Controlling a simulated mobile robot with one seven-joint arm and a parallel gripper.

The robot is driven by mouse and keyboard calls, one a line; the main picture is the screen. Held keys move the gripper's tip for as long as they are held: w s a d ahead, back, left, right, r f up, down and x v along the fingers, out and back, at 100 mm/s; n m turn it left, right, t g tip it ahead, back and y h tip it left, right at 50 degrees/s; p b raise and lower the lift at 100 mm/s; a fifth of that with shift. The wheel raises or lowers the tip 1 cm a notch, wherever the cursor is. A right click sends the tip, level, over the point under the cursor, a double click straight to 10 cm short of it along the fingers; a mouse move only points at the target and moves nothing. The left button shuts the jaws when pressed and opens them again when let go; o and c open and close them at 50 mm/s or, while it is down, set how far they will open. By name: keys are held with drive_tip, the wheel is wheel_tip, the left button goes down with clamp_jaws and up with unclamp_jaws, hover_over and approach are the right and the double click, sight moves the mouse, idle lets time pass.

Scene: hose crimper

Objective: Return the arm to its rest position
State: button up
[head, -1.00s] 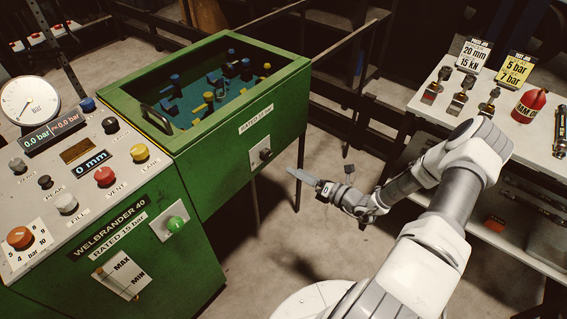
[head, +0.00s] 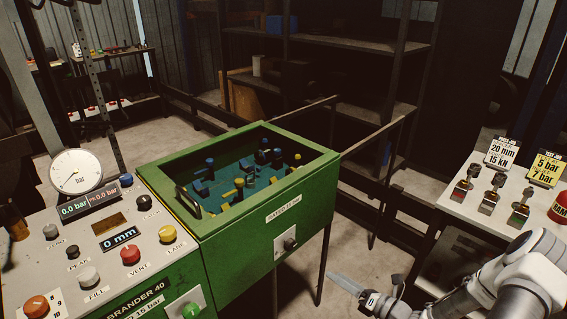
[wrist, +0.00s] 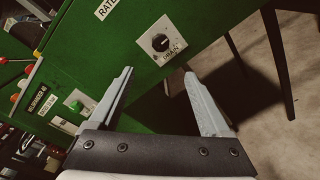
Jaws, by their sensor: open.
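My gripper (head: 354,286) is at the lower right of the head view, in front of and to the right of the green machine (head: 262,245). In the wrist view my gripper (wrist: 152,95) shows two grey fingers spread apart with nothing between them. Beyond the fingers is the machine's green front with a black drain knob (wrist: 160,43) on a light plate. The fingers look clear of the knob. My arm is folded low at the bottom right of the head view, partly cut off by the frame edge.
A control panel with a round gauge (head: 76,172) and coloured buttons stands at the left. A white table (head: 462,211) with metal fittings and two signs is at the right. Dark shelving (head: 335,67) stands behind. Bare floor (head: 352,262) shows between machine and table.

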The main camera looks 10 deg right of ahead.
drive_tip(key=s+a+r+n+g+h+p, duration=0.1)
drive_tip(key=s+a+r+n+g+p, duration=0.15)
drive_tip(key=a+r+n+g, duration=0.45)
drive_tip(key=s+a+r+n+g+p, duration=0.1)
drive_tip(key=s+a+r+n+g, duration=0.2)
drive_tip(key=r+n, duration=0.65)
drive_tip(key=s+a+r+n+g+h+p, duration=0.1)
drive_tip(key=s+a+r+n+g, duration=0.35)
drive_tip(key=r+n, duration=0.4)
drive_tip(key=s+a+r+n+t+h+p, duration=0.25)
drive_tip(key=s+r+n+h, duration=0.35)
drive_tip(key=s+r+n, duration=0.45)
drive_tip(key=d+r+n+t+h, duration=0.2)
drive_tip(key=d+r+t, duration=0.1)
drive_tip(key=d+r, duration=0.3)
drive_tip(key=shift+d+r+n+t, duration=0.2)
drive_tip(key=shift+r+n+t, duration=0.15)
drive_tip(key=shift+r, duration=0.45)
